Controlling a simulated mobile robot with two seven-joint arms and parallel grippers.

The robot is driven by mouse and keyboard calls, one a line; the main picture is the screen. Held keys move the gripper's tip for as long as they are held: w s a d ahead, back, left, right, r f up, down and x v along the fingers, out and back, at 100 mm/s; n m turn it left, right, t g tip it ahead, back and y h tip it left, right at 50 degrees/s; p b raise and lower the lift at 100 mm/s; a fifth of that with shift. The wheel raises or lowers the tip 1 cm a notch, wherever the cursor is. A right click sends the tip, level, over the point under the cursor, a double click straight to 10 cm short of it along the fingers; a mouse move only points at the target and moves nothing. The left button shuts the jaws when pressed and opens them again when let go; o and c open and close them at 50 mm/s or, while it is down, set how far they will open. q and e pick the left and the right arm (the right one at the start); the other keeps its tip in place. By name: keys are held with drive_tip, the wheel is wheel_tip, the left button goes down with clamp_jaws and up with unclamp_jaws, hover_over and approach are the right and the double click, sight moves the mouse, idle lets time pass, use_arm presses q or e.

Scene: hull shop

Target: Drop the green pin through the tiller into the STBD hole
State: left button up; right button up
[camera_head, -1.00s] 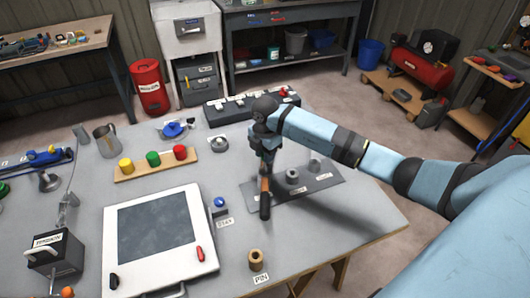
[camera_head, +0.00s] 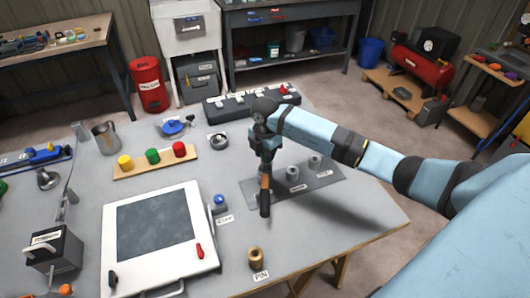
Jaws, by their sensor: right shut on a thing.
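The green pin (camera_head: 152,156) stands in a wooden rack (camera_head: 120,176) between a yellow pin (camera_head: 125,163) and a red pin (camera_head: 179,149). My right gripper (camera_head: 266,158) is shut on the tiller (camera_head: 265,198), which has a dark grip and an orange-brown band. The tiller's grip end points toward me, over the left part of a dark grey plate (camera_head: 327,184). Two grey bosses with small labels show on the plate, right of the tiller. The labels are too small to read; the tiller's far end is hidden by my gripper. My left gripper is not in view.
A white-framed panel (camera_head: 108,222) lies left of the tiller. A brass bushing labelled PIN (camera_head: 255,257) stands near the front edge. A dark switch box (camera_head: 250,104) with a red knob lies behind my gripper. The front right of the table is clear.

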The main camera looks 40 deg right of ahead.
sight(265, 170)
drive_tip(key=shift+f+b, duration=0.9)
drive_tip(key=shift+f, duration=1)
idle(0.8)
drive_tip(key=o, duration=1.4)
drive_tip(key=shift+r, duration=0.1)
drive_tip(key=shift+r+p, duration=3.05)
drive_tip(key=shift+r, duration=0.95)
drive_tip(key=shift+f, duration=0.1)
